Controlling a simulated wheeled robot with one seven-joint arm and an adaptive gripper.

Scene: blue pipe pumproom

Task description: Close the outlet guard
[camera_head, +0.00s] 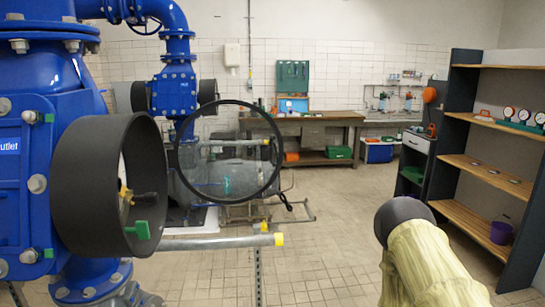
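The outlet guard is a round clear cover with a black rim (177,160). It stands open, swung out to the right of a short black cylindrical housing (75,190). A small black tab (288,203) sticks out at the rim's lower right. The housing is on the blue outlet body (25,170), and its open mouth shows part of a dial and a yellow piece inside. A green clip (142,230) is at the housing's lower edge. My arm, in a pale sleeve with a dark rounded end, shows at the lower right, apart from the cover. My gripper is not visible.
Grey pipes with yellow ends (225,242) run below and behind the cover. A shelf unit (495,140) with gauges and a purple pot stands at the right. A workbench (325,117) is at the back. The tiled floor in the middle is clear.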

